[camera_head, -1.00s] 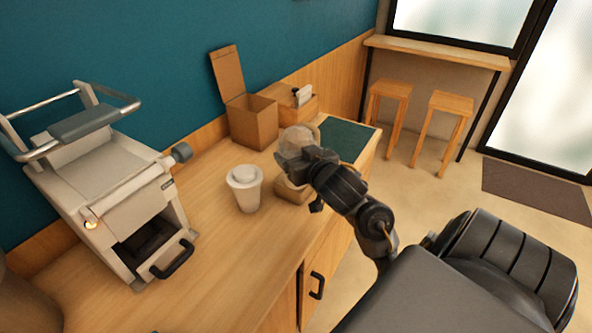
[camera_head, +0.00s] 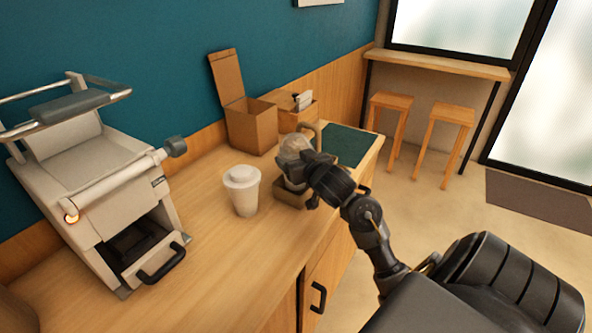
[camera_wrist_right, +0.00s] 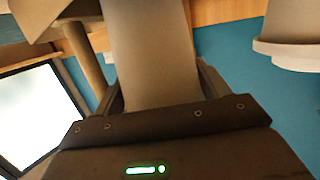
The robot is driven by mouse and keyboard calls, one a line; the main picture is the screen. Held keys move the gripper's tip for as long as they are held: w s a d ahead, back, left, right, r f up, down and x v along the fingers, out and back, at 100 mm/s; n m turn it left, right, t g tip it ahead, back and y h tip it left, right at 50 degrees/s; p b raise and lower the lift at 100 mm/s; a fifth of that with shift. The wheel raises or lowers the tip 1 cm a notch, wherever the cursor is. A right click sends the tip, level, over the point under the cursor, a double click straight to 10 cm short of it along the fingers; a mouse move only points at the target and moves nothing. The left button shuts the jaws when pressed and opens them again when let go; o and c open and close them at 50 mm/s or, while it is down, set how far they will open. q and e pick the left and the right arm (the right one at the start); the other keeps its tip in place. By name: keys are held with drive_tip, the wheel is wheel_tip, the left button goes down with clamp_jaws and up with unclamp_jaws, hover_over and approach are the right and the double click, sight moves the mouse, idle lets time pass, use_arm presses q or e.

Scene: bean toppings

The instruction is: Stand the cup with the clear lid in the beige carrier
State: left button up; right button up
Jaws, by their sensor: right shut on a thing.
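The cup with the clear domed lid (camera_head: 294,146) is held by my right gripper (camera_head: 303,174), which is shut on it. The cup looks upright, in or just over the beige carrier (camera_head: 290,199). The gripper hides much of both, so I cannot tell whether the cup rests on the carrier's floor. The carrier's arched handle (camera_head: 316,128) shows behind the lid. In the right wrist view the cup's pale wall (camera_wrist_right: 152,50) fills the space between the fingers. My left gripper is out of view.
A white-lidded cup (camera_head: 242,191) stands left of the carrier. An open cardboard box (camera_head: 250,130) and a small wooden holder (camera_head: 296,117) stand behind. A dark green mat (camera_head: 346,144) lies to the right. The front counter is clear.

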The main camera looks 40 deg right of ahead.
drive_tip(key=shift+f+b, duration=0.35)
drive_tip(key=shift+f, duration=1.2)
drive_tip(key=shift+f, duration=0.15)
drive_tip(key=o, duration=0.5)
drive_tip(key=shift+d, duration=0.1)
